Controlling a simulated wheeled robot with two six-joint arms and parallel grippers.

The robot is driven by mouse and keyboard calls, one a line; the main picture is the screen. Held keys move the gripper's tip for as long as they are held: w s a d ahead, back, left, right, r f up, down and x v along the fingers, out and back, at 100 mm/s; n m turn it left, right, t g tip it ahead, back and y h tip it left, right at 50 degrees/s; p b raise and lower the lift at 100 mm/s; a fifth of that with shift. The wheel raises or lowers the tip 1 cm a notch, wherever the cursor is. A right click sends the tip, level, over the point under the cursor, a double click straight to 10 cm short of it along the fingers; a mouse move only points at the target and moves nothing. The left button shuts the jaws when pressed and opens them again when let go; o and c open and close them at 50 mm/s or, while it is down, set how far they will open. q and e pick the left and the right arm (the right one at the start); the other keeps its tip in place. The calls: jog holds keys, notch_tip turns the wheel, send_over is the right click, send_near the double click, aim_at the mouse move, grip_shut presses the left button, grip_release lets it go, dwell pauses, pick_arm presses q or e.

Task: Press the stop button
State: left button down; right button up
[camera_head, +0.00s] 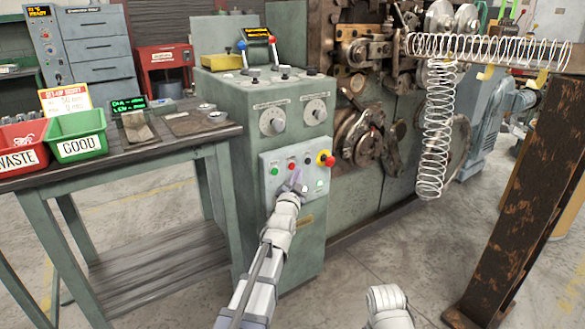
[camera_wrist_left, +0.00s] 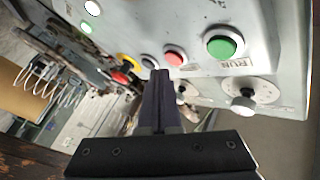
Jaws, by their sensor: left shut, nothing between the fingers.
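The control panel (camera_head: 293,185) is on the front of the green machine cabinet. A small red button (camera_head: 291,165) sits right of the green button (camera_head: 274,171); no stop label is readable. In the left wrist view the red button (camera_wrist_left: 175,57) lies near the green button (camera_wrist_left: 221,46) marked RUN. A large red mushroom button (camera_head: 326,158) with a yellow collar is at the panel's right. My left gripper (camera_head: 296,178) is shut and empty, just below the small red button. Its fingertips (camera_wrist_left: 162,74) appear close to it; contact cannot be told.
Dials (camera_head: 272,122) are above the panel. A workbench (camera_head: 150,148) with a green GOOD bin (camera_head: 77,136) and a red WASTE bin (camera_head: 22,145) stands left. The floor in front is open.

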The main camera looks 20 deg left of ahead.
pick_arm(q)
jog(key=shift+w+a, duration=0.25)
jog(key=shift+a, duration=0.1)
jog(key=shift+w+a, duration=0.25)
jog(key=shift+a, duration=0.05)
dwell(0.7)
jog(key=shift+s+d, duration=0.5)
jog(key=shift+d, duration=0.15)
dwell(0.3)
jog(key=s+d, duration=0.1)
jog(key=d, duration=0.1)
jog(key=s+d, duration=0.2)
dwell(0.4)
dwell(0.6)
